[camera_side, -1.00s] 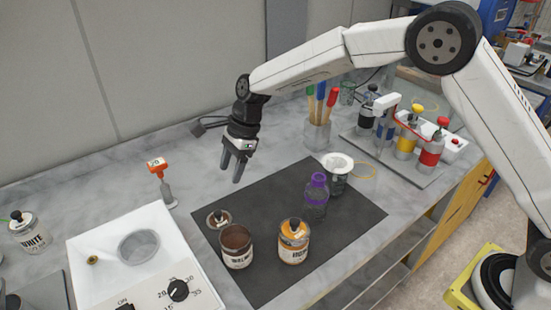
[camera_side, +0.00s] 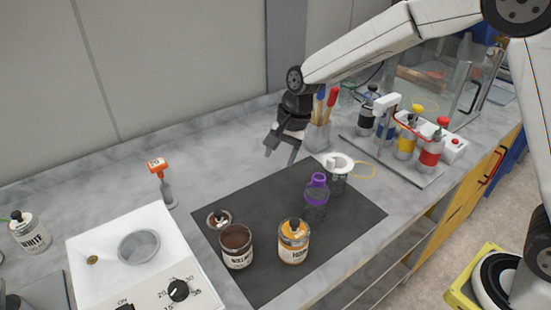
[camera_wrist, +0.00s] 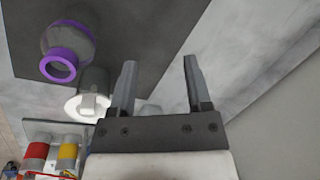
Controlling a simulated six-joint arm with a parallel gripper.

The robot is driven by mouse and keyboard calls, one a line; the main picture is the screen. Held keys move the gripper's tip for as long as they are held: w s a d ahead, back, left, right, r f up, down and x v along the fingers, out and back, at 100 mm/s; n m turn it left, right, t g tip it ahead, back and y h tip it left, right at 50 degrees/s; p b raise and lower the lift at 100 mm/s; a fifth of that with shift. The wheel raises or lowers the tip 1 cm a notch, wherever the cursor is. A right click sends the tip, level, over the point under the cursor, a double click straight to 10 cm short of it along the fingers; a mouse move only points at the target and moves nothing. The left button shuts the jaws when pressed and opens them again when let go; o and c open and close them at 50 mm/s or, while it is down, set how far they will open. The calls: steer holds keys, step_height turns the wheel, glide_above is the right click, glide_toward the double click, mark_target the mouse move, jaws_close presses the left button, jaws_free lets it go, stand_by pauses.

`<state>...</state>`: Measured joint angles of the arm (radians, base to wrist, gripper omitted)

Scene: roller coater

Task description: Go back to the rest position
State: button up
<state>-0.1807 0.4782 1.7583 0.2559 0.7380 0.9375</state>
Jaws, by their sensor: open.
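My gripper (camera_side: 282,147) is open and empty in the side view, above the bench at the back edge of the dark mat (camera_side: 345,222). In the wrist view its two fingers (camera_wrist: 158,75) are spread apart with nothing between them. Nothing touches the fingers in either view.
On the mat stand an open brown can (camera_side: 236,248), its lid (camera_side: 219,218), an orange-labelled can (camera_side: 293,243), a purple-topped bottle (camera_side: 316,197) and a white-rimmed jar (camera_side: 338,165). A holder of brushes (camera_side: 318,136) stands close behind my gripper.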

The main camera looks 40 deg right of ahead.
steer(key=s+d+n+t+h, duration=0.2)
steer(key=s+d+n, duration=0.7)
steer(key=s+d+f+n+g, duration=0.1)
steer(key=s+d+f, duration=0.1)
steer(key=s, duration=0.8)
steer(key=shift+s+d+f+n, duration=0.3)
steer(key=shift+d+f, duration=0.1)
steer(key=shift+f, duration=0.3)
